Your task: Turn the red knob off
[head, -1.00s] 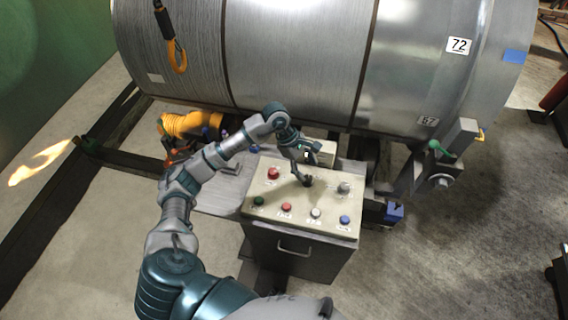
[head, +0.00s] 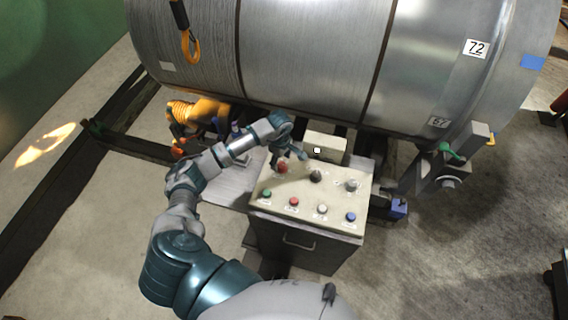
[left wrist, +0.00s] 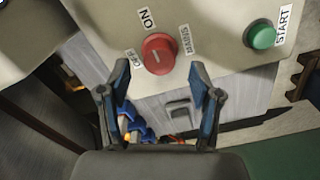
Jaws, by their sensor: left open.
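The red knob (head: 282,168) is at the back left of the beige control panel (head: 332,213), partly covered by my left gripper (head: 291,157) in the head view. In the left wrist view the red knob (left wrist: 158,54) is round, with a pale line running roughly up and down, its upper end towards the ON label (left wrist: 146,18). An OFF label (left wrist: 123,72) is at its lower left, and another label is at its right. My left gripper (left wrist: 152,84) is open, its fingers either side of the knob's line but short of it. No contact shows. My right gripper is out of view.
A dark knob (head: 316,176) and a grey knob (head: 351,185) share the panel's back row. Green (head: 267,193), red (head: 294,201), white and blue (head: 350,217) buttons line the front. A large metal drum (head: 310,60) stands close behind the panel.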

